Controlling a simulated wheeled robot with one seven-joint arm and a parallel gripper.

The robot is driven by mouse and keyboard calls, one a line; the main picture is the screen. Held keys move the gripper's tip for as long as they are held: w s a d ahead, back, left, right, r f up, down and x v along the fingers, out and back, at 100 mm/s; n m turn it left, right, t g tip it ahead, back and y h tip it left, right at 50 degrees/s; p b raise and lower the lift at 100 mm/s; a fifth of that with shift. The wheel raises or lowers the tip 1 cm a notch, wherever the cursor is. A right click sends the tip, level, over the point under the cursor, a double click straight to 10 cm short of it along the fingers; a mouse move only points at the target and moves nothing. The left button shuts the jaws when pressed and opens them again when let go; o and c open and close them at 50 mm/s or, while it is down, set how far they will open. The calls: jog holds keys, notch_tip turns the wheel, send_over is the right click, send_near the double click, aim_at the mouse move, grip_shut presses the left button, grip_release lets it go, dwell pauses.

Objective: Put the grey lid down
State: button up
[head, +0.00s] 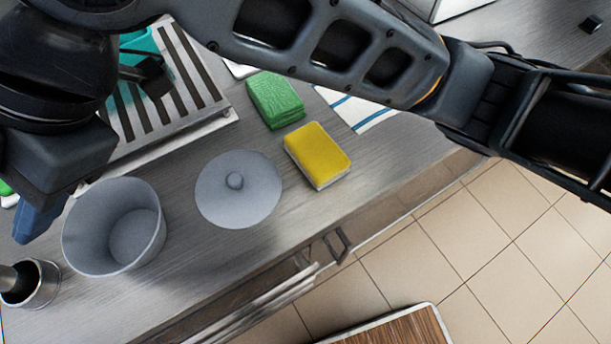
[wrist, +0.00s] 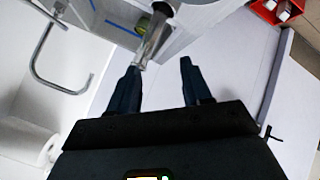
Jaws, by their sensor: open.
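The grey lid (head: 239,205), round with a small knob on top, lies flat on the steel counter, knob up. It sits between the grey pot and the yellow sponge and touches neither. The grey pot (head: 85,235) is open and looks empty. My gripper (wrist: 160,66) is open in the wrist view, with nothing between its two dark fingers. In the head view, a blue finger of my gripper (head: 38,218) shows at the left, beside the pot and away from the lid. The lid is not in the wrist view.
A yellow sponge (head: 318,155) and green cloths (head: 274,99) lie right of the lid. A slotted drain rack (head: 190,120) is behind. A metal cup (head: 36,284) stands at the lower left. The counter's front edge is close below the lid.

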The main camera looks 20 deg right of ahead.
jog(key=w+r+m+t+y, duration=0.5)
jog(key=m+y, duration=0.3)
jog(key=m, duration=0.3)
jog(key=d+f+m+t+h, duration=0.2)
jog(key=d+f+m+t, duration=0.1)
jog(key=d+m+t, duration=0.4)
jog(key=s+d+f+m+t+h, duration=0.3)
jog(key=d+f+m+t+h, duration=0.3)
jog(key=d+f+m+h, duration=0.5)
jog(key=s+d+f+g+h, duration=0.1)
jog(key=s+d+f+h, duration=0.1)
jog(key=s+d, duration=0.8)
jog(key=s+d+f+n+g+h, duration=0.1)
jog(key=s+d+f+h, duration=0.1)
jog(key=s+d, duration=0.9)
jog(key=shift+s+f+n+h, duration=0.35)
jog(key=shift+s+f, duration=0.25)
jog(key=shift+f, duration=0.25)
jog(key=shift+c, duration=0.6)
